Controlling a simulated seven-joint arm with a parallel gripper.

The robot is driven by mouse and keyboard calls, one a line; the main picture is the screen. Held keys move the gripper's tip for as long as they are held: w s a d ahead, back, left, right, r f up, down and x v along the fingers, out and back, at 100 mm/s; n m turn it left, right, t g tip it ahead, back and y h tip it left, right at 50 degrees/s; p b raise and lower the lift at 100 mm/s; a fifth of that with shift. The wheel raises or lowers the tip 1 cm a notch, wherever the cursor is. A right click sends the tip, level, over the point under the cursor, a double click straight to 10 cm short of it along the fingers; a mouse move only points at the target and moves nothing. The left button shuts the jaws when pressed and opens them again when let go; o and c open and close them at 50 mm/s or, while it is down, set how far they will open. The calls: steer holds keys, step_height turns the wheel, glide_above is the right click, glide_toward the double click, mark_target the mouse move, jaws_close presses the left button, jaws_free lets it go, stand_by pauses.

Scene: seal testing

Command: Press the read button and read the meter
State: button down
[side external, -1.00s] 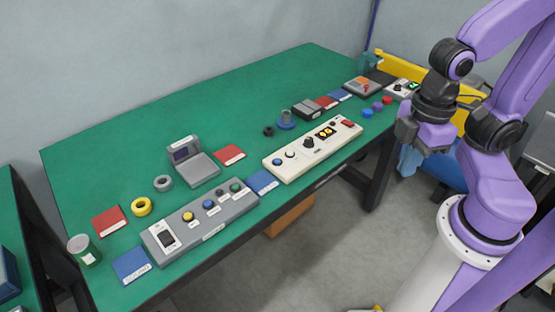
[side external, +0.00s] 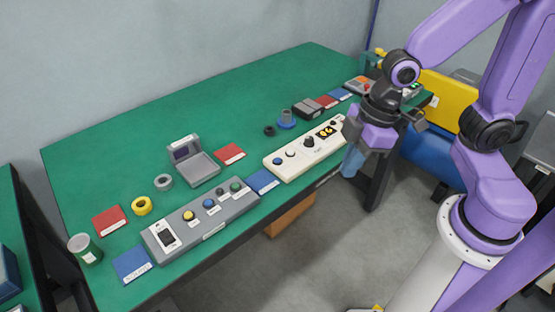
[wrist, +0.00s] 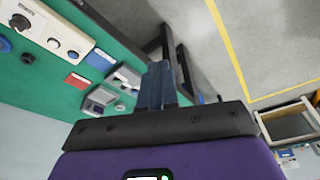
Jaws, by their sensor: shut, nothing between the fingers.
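The white panel (side external: 290,157) lies near the table's front edge, with a blue button, a white button, a dark knob and a lit yellow display (side external: 326,131). The panel's right end, where a red button showed earlier, is hidden behind my arm. My gripper (side external: 352,163) is shut and empty, pointing down just in front of the panel's right part, apart from it as far as I can tell. In the wrist view, my shut fingers (wrist: 155,86) show beside the table edge, with the panel (wrist: 40,27) at upper left.
A grey panel (side external: 205,222) with coloured buttons lies to the left. A dark box (side external: 308,108) sits behind the white panel. The table's back is clear.

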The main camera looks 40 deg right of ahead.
steer(key=w+a+f+t+y, duration=0.1)
steer(key=w+a+f+t, duration=0.15)
steer(key=w, duration=0.75)
steer(key=m+t+h, duration=0.1)
steer(key=t+h, duration=0.1)
steer(key=t, duration=0.3)
glide_above(280, 161)
step_height(280, 161, down, 5)
steer(key=shift+a, duration=0.1)
steer(key=shift+f+y, duration=0.2)
steer(key=shift+y, duration=0.1)
steer(key=shift+f, duration=4.25)
steer(key=shift+f, duration=0.1)
steer(key=shift+f, duration=0.35)
